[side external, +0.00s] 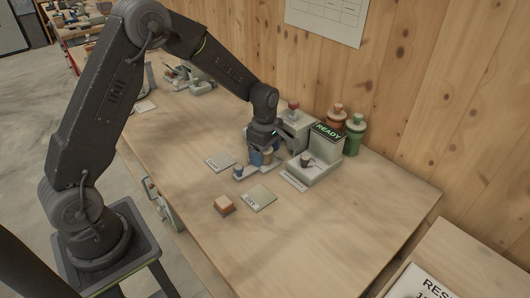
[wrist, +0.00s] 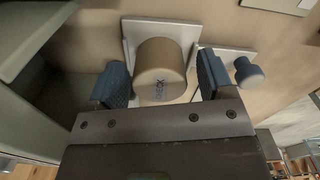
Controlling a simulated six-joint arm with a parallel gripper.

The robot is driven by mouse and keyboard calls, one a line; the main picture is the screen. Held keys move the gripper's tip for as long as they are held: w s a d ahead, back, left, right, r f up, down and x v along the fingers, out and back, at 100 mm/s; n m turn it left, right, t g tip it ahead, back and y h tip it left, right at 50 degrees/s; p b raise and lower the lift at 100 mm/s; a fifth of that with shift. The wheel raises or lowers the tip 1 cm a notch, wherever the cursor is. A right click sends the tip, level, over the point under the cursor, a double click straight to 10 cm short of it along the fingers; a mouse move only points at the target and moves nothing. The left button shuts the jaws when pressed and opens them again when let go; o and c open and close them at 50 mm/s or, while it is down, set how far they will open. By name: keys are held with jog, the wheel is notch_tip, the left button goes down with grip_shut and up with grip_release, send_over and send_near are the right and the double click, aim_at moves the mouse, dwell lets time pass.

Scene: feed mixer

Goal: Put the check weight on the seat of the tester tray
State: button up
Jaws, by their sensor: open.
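The check weight (wrist: 160,66) is a tan cylinder with dark lettering. In the wrist view it stands on a pale square plate with a side arm, which looks like the tester tray (wrist: 207,47). My gripper (wrist: 164,80) is open, with one blue finger pad on each side of the weight and a small gap visible at each. In the side view my gripper (side external: 262,159) is low over the tray, and the weight (side external: 268,156) is partly hidden by it. The knob (side external: 238,172) shows just left of it.
A grey tester with a READY display (side external: 328,132) stands close on the right, with a dark small part (side external: 306,161) on its ledge. Green (side external: 354,134) and orange-capped bottles stand behind. An orange block (side external: 224,204) and flat cards (side external: 258,198) lie in front. The right table front is clear.

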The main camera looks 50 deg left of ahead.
notch_tip(320, 180, up, 12)
jog(key=s+d+r+m+t, duration=0.2)
jog(key=s+d+r+m, duration=0.1)
jog(key=s+r+m, duration=0.65)
jog(key=s+d+m+t, duration=0.3)
jog(key=s+m, duration=0.8)
jog(key=s, duration=0.4)
jog(key=shift+s+t, duration=0.2)
jog(key=shift+t, duration=0.1)
jog(key=shift+r+m, duration=0.1)
jog(key=shift+m, duration=0.15)
